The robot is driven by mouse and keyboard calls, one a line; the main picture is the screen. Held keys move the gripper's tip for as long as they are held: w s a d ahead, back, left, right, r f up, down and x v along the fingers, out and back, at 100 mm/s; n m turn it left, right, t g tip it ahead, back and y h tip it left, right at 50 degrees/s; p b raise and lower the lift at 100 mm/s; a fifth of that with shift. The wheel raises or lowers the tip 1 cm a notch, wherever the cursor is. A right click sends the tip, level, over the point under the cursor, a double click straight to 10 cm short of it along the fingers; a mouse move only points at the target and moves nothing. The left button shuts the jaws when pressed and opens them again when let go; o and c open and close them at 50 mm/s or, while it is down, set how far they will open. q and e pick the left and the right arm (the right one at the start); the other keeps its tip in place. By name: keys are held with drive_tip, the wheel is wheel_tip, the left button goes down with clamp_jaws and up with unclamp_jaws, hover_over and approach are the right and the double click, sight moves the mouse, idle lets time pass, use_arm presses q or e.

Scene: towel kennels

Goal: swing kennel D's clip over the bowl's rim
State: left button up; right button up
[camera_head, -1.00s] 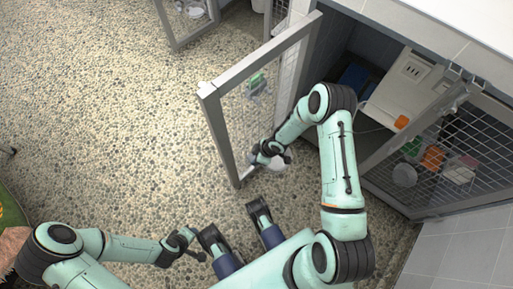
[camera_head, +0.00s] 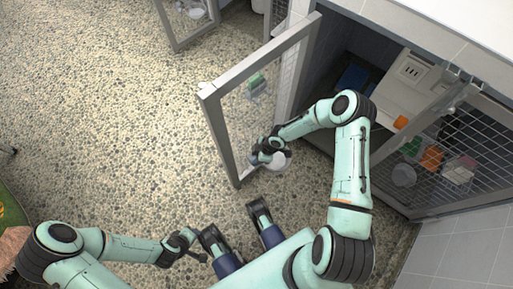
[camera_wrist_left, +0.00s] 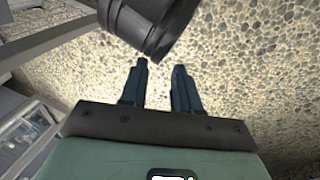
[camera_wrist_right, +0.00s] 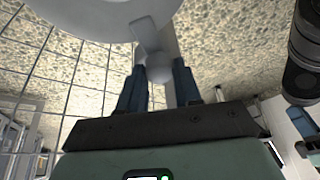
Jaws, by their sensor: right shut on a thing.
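A pale bowl (camera_head: 280,161) sits low by the free end of an open framed door (camera_head: 226,135); I cannot read a kennel letter. In the right wrist view the bowl (camera_wrist_right: 75,15) fills the upper left, beside the door's wire mesh. A light grey clip (camera_wrist_right: 150,37) with a round knob lies at the bowl's rim. My right gripper (camera_wrist_right: 160,78) is shut on the clip at its knob; its fingers hide part of it. In the head view this gripper (camera_head: 264,152) partly covers the bowl. My left gripper (camera_wrist_left: 160,75) is open and empty above the floor.
A green item (camera_head: 257,80) shows at the open door. Another mesh door (camera_head: 455,160) at the right has orange and pale items by it. The kennel opening (camera_head: 345,75) lies behind my right arm. The pebbled floor (camera_head: 110,110) at the left is clear.

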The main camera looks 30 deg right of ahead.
drive_tip(key=o, duration=1)
drive_tip(key=shift+o, duration=0.2)
use_arm(q)
drive_tip(key=s+d+r+g+h+p, duration=0.1)
drive_tip(key=s+d+r+g+p, duration=0.1)
drive_tip(key=s+d+r+p, duration=0.1)
drive_tip(key=s+r+p, duration=0.1)
drive_tip(key=s+r, duration=0.1)
drive_tip(key=s, duration=0.1)
drive_tip(key=shift+s+r, duration=0.15)
drive_tip(key=shift+s, duration=0.15)
use_arm(e)
drive_tip(key=v, duration=1.3)
drive_tip(key=shift+r, duration=0.25)
